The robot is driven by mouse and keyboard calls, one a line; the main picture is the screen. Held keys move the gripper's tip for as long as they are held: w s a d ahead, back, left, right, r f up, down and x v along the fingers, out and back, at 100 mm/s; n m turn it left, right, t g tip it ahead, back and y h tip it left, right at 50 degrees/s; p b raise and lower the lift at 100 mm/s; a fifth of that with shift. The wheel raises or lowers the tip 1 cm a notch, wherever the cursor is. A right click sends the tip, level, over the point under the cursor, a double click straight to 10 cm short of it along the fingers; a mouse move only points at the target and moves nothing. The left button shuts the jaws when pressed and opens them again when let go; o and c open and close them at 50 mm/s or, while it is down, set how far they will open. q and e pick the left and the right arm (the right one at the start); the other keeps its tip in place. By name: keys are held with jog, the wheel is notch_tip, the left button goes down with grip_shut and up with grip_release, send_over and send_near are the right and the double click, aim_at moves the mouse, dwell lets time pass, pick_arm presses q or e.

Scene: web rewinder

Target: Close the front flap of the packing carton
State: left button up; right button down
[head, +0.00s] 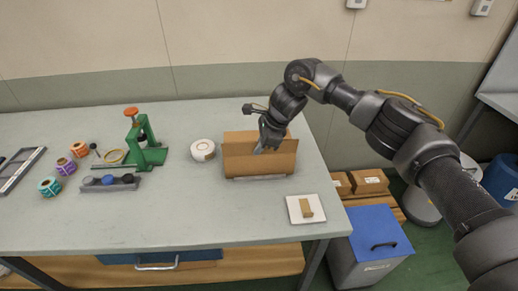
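The packing carton (243,137) is a brown box at the right part of the grey-green table. Its front flap (272,163) shows as a broad brown panel facing me, standing roughly upright with its top edge raised. My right gripper (261,148) points down over the carton, just behind the top edge of the front panel. Its fingertips are small and partly hidden by the cardboard, so I cannot tell whether they are open or shut, or touching the flap. The inside of the carton is mostly hidden. My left gripper is not in view.
A white tape roll (203,150) stands left of the carton, and a green press (145,145) farther left. A white tile (306,209) with a small brown block lies near the front right edge. The table's front middle is clear. A blue-lidded bin (368,230) stands on the floor.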

jog(key=shift+w+g, duration=0.2)
jog(key=shift+g, duration=0.4)
jog(key=c, duration=1.6)
grip_release()
jog(key=shift+c, duration=0.2)
